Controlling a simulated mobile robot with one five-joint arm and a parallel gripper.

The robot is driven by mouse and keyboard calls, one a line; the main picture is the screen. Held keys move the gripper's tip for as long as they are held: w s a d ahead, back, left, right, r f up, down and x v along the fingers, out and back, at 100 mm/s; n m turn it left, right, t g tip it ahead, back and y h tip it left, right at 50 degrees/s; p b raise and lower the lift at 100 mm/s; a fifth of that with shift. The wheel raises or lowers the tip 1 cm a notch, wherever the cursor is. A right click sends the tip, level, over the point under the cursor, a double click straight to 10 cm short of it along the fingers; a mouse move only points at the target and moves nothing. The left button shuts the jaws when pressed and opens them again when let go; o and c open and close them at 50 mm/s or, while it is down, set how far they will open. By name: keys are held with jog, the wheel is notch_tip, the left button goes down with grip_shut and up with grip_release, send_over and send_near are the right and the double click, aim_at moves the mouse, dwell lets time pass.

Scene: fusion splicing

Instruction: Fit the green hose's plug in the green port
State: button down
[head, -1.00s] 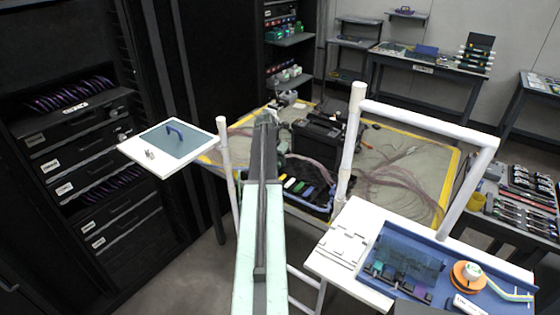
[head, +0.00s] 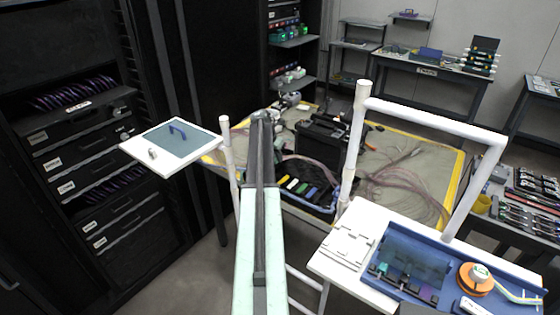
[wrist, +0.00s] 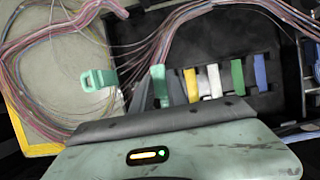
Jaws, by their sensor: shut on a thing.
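My gripper (wrist: 160,93) shows in the wrist view as two dark fingers, shut on a narrow green piece (wrist: 158,80), which looks like the green plug. In the head view the arm reaches over the far table, and the fingertips are too small to make out. A green slotted clip (wrist: 98,80) lies left of the fingers in the wrist view, apart from them. Right of the fingers stand a yellow bar (wrist: 190,85), a white bar (wrist: 214,80), a green bar (wrist: 237,77) and a blue bar (wrist: 259,70). I cannot tell which green part is the port.
Loose bundles of pinkish cables (wrist: 180,20) cross the table near the fingers. A black case (head: 318,140) stands behind the tray of coloured bars. A yellow-edged mat (head: 405,180) covers the table. A dark rack (head: 85,150) stands at the left.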

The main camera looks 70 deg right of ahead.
jog(key=w+d, duration=0.3)
jog(key=w, duration=0.1)
jog(key=shift+w+d, duration=0.2)
jog(key=shift+d, duration=0.2)
jog(key=shift+a+f, duration=0.1)
jog(key=shift+f, duration=0.1)
jog(key=shift+f+b, duration=1.9)
jog(key=shift+b, duration=0.2)
jog(key=shift+f, duration=0.1)
jog(key=shift+f+b, duration=0.4)
jog(key=shift+b, duration=0.1)
jog(key=shift+f+b, duration=0.4)
jog(key=shift+b, duration=0.05)
